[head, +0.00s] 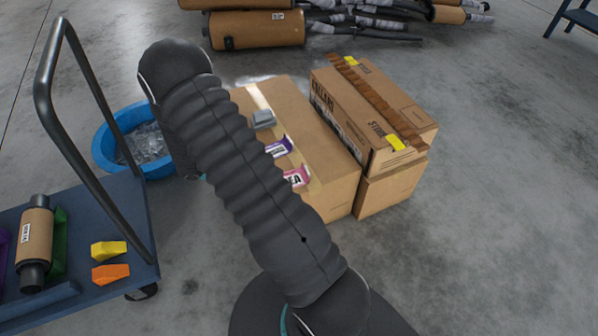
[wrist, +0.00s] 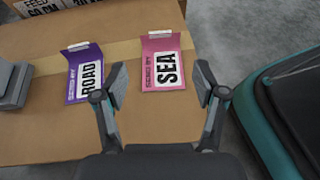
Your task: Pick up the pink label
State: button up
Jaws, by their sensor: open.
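The pink label (wrist: 163,62), with the word SEA on it, lies on top of a cardboard box (wrist: 45,140) in the wrist view, beside a purple label (wrist: 84,74) that reads ROAD. In the head view the pink label (head: 297,177) shows only partly, past my arm. My gripper (wrist: 161,82) is open and empty in the wrist view. Its two fingers stand apart, with the pink label between and beyond the tips in the picture. I cannot tell the height of the fingers above the box. In the head view my gripper is hidden behind my arm.
A grey device (head: 263,119) sits on the box near the labels. Stacked cartons (head: 375,105) stand to the right. A blue tub (head: 128,140) and a cart (head: 80,230) with a muffler and coloured blocks are at left. Floor at right is clear.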

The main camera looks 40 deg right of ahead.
aim_at(293, 177)
jog(key=shift+d+f, duration=0.3)
jog(key=shift+f, duration=0.2)
jog(key=x, duration=0.8)
jog(key=shift+w, duration=0.1)
jog(key=shift+p+x, duration=0.4)
jog(key=shift+x, duration=2.3)
jog(key=shift+a+f, duration=0.1)
jog(key=shift+f, duration=0.05)
jog(key=c, duration=0.8)
